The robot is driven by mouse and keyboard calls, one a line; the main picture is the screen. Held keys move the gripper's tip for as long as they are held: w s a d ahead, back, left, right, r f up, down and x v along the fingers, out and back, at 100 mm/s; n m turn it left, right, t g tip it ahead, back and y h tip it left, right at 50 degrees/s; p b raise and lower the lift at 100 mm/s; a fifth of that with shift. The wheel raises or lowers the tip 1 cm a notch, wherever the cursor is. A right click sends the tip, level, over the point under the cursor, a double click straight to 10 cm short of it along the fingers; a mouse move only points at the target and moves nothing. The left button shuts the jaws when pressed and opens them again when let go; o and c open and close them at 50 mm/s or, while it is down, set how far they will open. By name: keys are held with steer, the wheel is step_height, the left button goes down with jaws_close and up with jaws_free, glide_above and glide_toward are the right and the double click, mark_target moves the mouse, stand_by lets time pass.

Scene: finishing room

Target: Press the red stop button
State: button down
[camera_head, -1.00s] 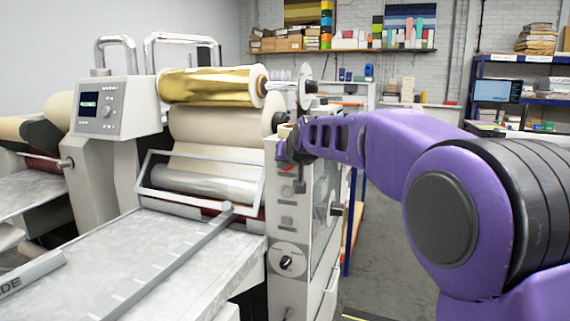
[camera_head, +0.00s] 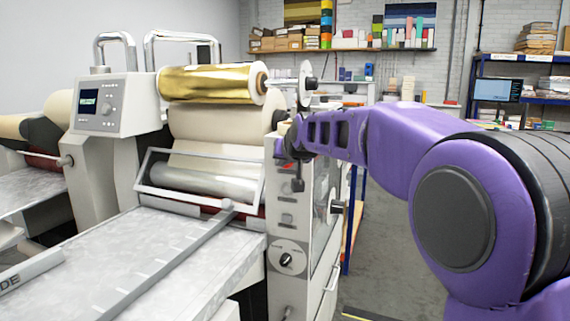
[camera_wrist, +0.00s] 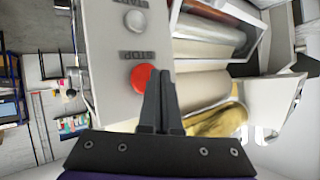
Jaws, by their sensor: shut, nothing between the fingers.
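The red stop button (camera_wrist: 140,77) sits on the machine's grey side panel (camera_wrist: 113,45), beside the word STOP, which reads upside down in the wrist view. My gripper (camera_wrist: 161,76) is shut and empty. Its fingertips overlap the button's right edge in the wrist view; I cannot tell whether they touch it. In the head view my gripper (camera_head: 297,184) points down in front of the machine's front panel (camera_head: 288,232), and the red button is hidden there.
A grey round START button (camera_wrist: 136,21) lies along the same panel. A rotary knob (camera_head: 286,260) is lower on the panel. The gold foil roll (camera_head: 212,84) and the feed table (camera_head: 140,262) are to the left. The floor on the right is open.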

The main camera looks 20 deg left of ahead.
steer(key=s+b, duration=0.2)
steer(key=s, duration=0.3)
steer(key=shift+a+b, duration=0.2)
steer(key=shift+b, duration=0.1)
steer(key=shift+d+r, duration=0.1)
stand_by(0.6)
